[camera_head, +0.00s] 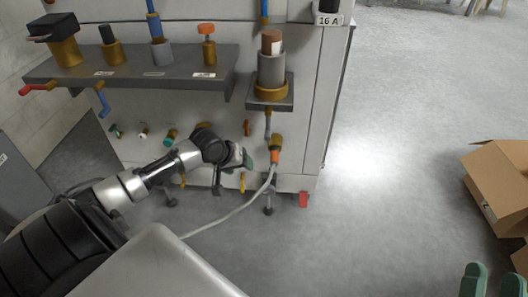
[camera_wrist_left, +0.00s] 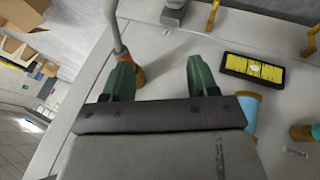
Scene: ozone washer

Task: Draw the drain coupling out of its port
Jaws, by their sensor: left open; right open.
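The drain coupling (camera_head: 276,146) is, as far as I can tell, the brass fitting with an orange collar low on the cabinet front. A grey hose (camera_head: 247,204) hangs from it. My left gripper (camera_head: 247,158) is just left of the fitting in the head view. In the left wrist view its green fingers (camera_wrist_left: 163,72) are open with nothing between them. The brass fitting (camera_wrist_left: 138,76) shows there partly behind the left-hand finger, outside the gap; contact cannot be told. My right gripper (camera_head: 492,281) is open and empty at the bottom right, away from the cabinet.
A shelf (camera_head: 150,78) with several valves and a bracket (camera_head: 270,99) with a grey cylinder jut out above. Several small ports line the panel to the left. A yellow label (camera_wrist_left: 255,70) shows on the panel. Cardboard boxes (camera_head: 500,185) stand right; the floor between is clear.

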